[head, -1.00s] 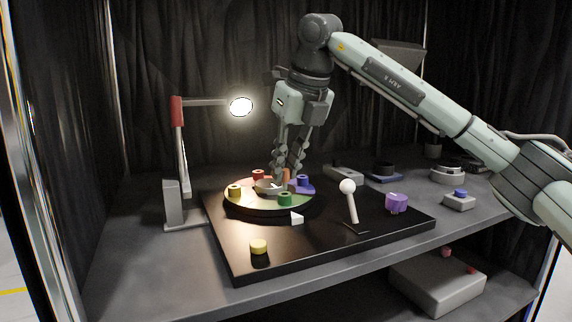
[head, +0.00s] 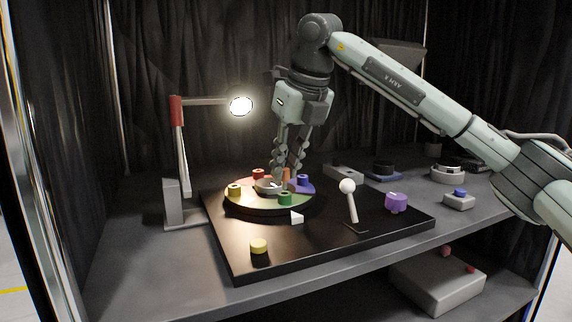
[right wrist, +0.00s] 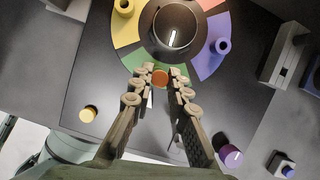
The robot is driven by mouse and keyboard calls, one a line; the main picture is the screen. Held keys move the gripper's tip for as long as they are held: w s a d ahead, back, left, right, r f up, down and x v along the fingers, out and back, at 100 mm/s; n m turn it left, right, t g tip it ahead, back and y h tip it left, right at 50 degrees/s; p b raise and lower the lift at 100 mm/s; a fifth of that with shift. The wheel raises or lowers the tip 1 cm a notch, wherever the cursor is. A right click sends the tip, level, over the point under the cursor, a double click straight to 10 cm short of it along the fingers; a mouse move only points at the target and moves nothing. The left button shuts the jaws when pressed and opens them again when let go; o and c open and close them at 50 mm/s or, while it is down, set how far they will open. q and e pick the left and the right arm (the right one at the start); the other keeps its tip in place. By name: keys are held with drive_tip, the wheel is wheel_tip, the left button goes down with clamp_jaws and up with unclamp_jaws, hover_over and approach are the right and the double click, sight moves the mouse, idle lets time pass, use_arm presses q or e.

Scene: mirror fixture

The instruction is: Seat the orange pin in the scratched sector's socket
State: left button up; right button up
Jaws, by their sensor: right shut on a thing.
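My right gripper (head: 287,172) reaches down over the round disc (head: 268,211) and is shut on the orange pin (right wrist: 160,78). In the right wrist view the pin's round top shows between the fingertips (right wrist: 160,80), over the green sector (right wrist: 137,62). In the head view an orange patch (head: 286,174) shows among the fingers; the pin's lower end is hidden. The disc has coloured sectors with upright pieces: yellow (head: 234,193), red (head: 258,174), blue-purple (head: 303,181) and green (head: 285,199). I cannot make out scratches on any sector. My left gripper is out of view.
A grey knob (right wrist: 172,28) rises at the disc's centre. On the black board (head: 240,265) are a yellow cylinder (head: 258,246), white wedge (head: 297,217), ball-topped stick (head: 348,187) and purple piece (head: 396,202). A lit lamp (head: 241,105) stands left. Several devices sit right.

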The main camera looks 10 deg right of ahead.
drive_tip(key=shift+f+b, duration=0.95)
drive_tip(key=shift+f, duration=0.45)
drive_tip(key=o, duration=0.9)
